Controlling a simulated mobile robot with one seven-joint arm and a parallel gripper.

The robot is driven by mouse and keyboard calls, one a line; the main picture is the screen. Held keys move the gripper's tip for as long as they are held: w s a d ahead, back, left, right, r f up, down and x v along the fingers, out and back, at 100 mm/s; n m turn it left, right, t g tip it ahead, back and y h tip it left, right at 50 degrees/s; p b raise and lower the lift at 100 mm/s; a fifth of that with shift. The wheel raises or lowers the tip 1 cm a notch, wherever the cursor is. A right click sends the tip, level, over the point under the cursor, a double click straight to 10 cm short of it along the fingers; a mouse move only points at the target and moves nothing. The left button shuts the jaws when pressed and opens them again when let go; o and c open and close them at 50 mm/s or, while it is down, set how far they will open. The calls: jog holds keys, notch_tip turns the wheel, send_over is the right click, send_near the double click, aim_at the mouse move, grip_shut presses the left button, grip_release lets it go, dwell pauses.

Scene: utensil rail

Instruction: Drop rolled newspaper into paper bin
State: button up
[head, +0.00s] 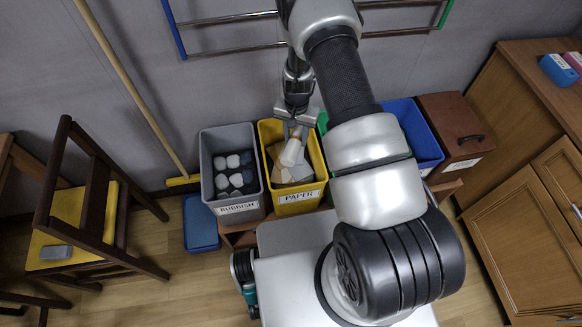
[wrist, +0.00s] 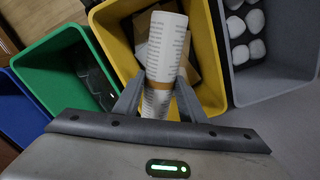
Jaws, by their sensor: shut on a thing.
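The rolled newspaper (wrist: 166,55) is a white printed roll with a tan band. My gripper (wrist: 157,95) is shut on it near the band, and the roll points over the yellow paper bin. In the head view the newspaper (head: 291,152) hangs tilted below my gripper (head: 296,122), over the opening of the bin. The yellow paper bin (head: 297,197) carries a label reading PAPER and holds pieces of cardboard and paper. Its rim also shows in the wrist view (wrist: 103,37). I cannot tell how far the roll's lower end is inside the bin.
The grey rubbish bin (head: 239,207) with several round items stands left of the paper bin. A green bin (wrist: 62,75) and a blue bin (head: 417,130) stand to its right, partly hidden by my arm. A brown box (head: 455,130) stands farther right; a chair (head: 85,215) is at left.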

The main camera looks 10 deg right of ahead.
jog(key=o, duration=1.2)
jog(key=shift+r, duration=0.1)
notch_tip(320, 180, up, 17)
jog(key=shift+r+p, duration=0.15)
jog(key=shift+p, duration=0.65)
